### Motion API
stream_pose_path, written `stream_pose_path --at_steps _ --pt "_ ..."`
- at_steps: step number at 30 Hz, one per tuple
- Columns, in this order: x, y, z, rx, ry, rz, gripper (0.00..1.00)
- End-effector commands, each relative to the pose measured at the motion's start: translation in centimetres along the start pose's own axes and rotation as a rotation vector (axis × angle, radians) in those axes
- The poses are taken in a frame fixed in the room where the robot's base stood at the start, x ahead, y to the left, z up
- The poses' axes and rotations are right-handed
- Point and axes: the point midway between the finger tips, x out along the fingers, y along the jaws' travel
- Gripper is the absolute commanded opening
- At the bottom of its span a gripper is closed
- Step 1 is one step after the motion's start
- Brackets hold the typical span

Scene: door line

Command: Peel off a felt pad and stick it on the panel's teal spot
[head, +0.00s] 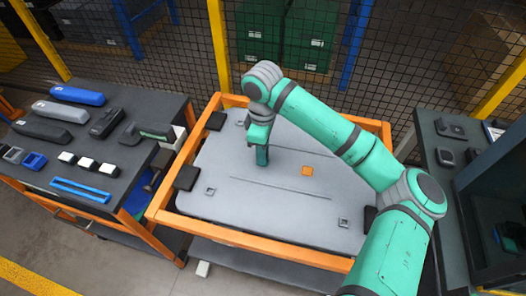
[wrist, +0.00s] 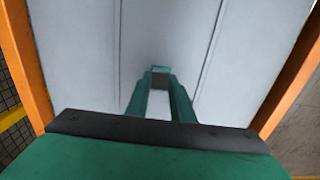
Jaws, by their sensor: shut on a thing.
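The grey panel (head: 235,180) lies in an orange frame; it also fills the wrist view (wrist: 85,60). My gripper (head: 262,160) points down over the panel's upper middle. In the wrist view, its green fingers (wrist: 160,84) are shut on a small dark piece, likely the felt pad (wrist: 161,80). The teal spot (wrist: 160,68) shows just beyond the fingertips, partly covered by them. In the head view my gripper hides that spot. I cannot tell whether the pad touches the panel.
A dark cart (head: 50,180) at left holds parts, including small white-topped blocks (head: 87,162). Another dark table (head: 440,160) stands at right. A mesh fence (head: 400,60) runs behind.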

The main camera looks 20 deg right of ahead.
Motion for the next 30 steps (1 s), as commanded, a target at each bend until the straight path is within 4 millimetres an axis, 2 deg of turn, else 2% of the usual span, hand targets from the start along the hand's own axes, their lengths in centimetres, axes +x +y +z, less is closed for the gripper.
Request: stream_pose_path --at_steps 30 --pt "0.88 0.0 0.0 0.0 0.0 0.0 0.0"
